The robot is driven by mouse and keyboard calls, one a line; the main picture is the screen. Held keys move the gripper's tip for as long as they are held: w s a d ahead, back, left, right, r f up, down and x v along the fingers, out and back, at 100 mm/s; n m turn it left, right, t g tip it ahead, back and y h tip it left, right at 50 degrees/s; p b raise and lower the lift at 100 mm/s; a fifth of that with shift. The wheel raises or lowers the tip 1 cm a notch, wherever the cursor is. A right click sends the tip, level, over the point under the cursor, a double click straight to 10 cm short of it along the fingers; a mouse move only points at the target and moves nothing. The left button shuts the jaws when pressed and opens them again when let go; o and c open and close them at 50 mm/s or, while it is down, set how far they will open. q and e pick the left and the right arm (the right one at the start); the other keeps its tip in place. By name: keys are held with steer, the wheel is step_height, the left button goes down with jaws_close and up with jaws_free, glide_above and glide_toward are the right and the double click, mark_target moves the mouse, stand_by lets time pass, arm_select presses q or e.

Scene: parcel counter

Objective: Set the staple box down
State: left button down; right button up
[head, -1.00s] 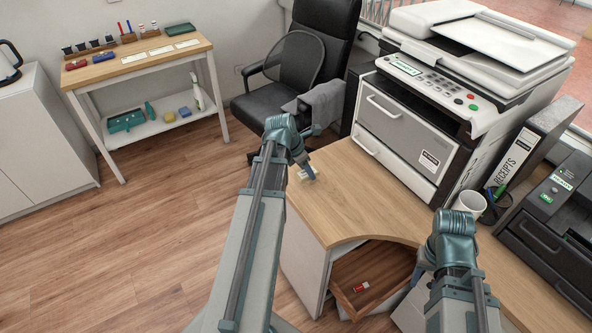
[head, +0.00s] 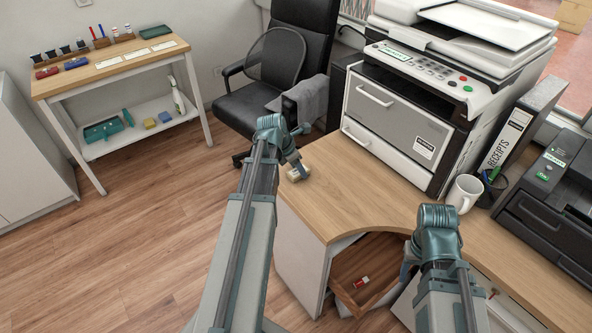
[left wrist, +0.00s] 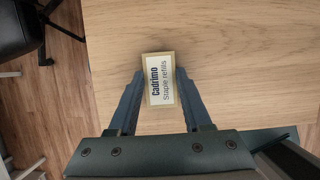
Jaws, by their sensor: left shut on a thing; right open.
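The staple box (head: 299,175) is a small pale box at the far left end of the wooden counter (head: 355,195).
The wooden drawer (head: 378,258) stands open with a small red and white item (head: 361,282) inside. A printer (head: 420,110), white mug (head: 463,193), pen cup (head: 491,190) and receipts binder (head: 515,135) line the counter's back. A chair (head: 285,70) stands behind its left end. The counter's middle is clear.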

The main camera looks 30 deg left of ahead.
arm_select(q)
steer(key=shift+f, duration=0.15)
steer(key=shift+c, duration=1.7)
jaws_free()
steer(key=shift+s+a+r+p, duration=0.1)
steer(key=shift+s+r+p, duration=0.05)
steer(key=shift+r+p, duration=0.4)
steer(key=p+v, duration=1)
steer(key=v, duration=0.1)
steer(key=shift+s, duration=0.15)
